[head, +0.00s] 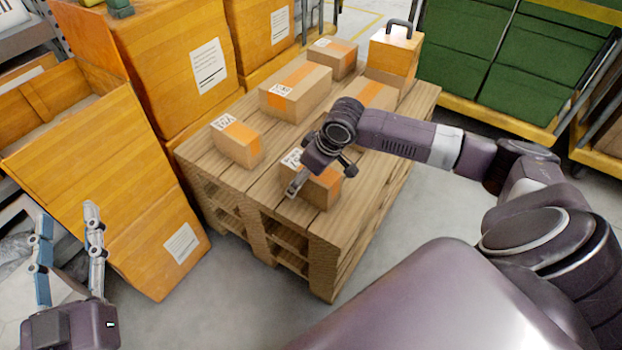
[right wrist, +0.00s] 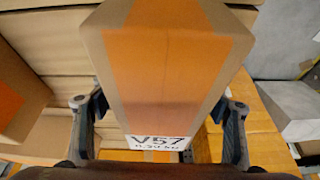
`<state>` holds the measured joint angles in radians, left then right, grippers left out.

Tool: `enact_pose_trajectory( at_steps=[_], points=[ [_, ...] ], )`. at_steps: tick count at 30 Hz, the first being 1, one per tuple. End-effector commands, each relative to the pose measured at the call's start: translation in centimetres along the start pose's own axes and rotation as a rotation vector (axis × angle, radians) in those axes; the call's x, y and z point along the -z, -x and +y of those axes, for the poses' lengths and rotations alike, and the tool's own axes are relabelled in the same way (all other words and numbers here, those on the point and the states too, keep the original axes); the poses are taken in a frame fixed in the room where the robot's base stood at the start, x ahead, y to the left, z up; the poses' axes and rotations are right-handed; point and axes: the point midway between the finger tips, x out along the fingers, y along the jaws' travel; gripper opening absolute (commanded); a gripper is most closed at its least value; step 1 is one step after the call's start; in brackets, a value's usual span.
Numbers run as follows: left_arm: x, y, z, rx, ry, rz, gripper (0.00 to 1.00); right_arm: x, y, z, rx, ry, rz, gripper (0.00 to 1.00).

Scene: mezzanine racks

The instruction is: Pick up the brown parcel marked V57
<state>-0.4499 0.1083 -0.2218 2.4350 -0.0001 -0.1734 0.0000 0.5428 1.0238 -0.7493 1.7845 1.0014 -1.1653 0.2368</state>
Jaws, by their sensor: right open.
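The brown parcel marked V57 (right wrist: 165,60) has a wide orange tape strip and a white label at its near edge in the right wrist view. In the head view this parcel (head: 324,190) sits on the wooden pallet (head: 250,195) near its front right corner, partly hidden by my right gripper (head: 320,174). My right gripper, also in the right wrist view (right wrist: 160,105), is open, with one finger on each side of the parcel; I cannot tell whether they touch it. My left gripper (head: 68,228) is open and empty at the lower left.
A taped parcel (head: 238,141) stands to the left on the pallet, a larger one (head: 296,90) behind. An orange box with a dark handle (head: 396,52) is at the back. Large orange boxes (head: 165,60) border the left; green crates (head: 540,70) are back right.

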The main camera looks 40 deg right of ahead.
Motion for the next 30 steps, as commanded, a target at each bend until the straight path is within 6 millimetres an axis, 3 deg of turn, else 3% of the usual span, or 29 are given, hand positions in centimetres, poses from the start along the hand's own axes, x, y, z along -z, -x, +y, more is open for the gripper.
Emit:
enact_pose_trajectory(
  at_steps=[8,22,30],
  points=[
    [-0.04,0.01,-0.03,0.0,-0.001,-0.002,0.4,-0.01,-0.02,-0.01,0.0,0.0,0.0,0.67],
    [-0.04,0.02,-0.02,0.0,-0.001,-0.002,0.4,-0.01,-0.01,-0.01,0.0,0.0,0.0,0.16],
    [-0.05,0.02,-0.01,0.0,0.0,-0.001,0.4,0.08,0.04,0.01,0.0,0.0,0.002,0.15]
  ],
)
